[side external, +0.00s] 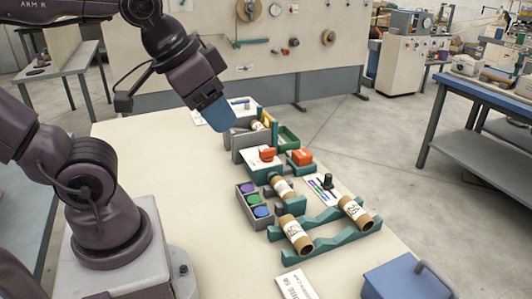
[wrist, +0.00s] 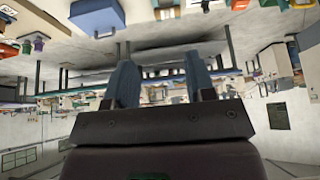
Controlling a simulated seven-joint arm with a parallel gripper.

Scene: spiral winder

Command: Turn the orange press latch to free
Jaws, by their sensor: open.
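Two orange pieces sit mid-table in the side view. One is a small orange handle (side external: 267,154) on a pale block. The other is an orange block (side external: 301,157) on a teal base, just to its right. I cannot tell for certain which is the press latch, nor its setting. My gripper (side external: 220,118) is up and left of both, above the table and apart from them. In the wrist view its two blue fingers (wrist: 162,78) are spread with nothing between them.
Cardboard tubes (side external: 295,233) lie on teal cradles (side external: 330,240) at the front. A grey box with purple, green and blue buttons (side external: 254,200) stands left of them. A blue case (side external: 405,281) is at front right. The left of the table (side external: 170,160) is clear.

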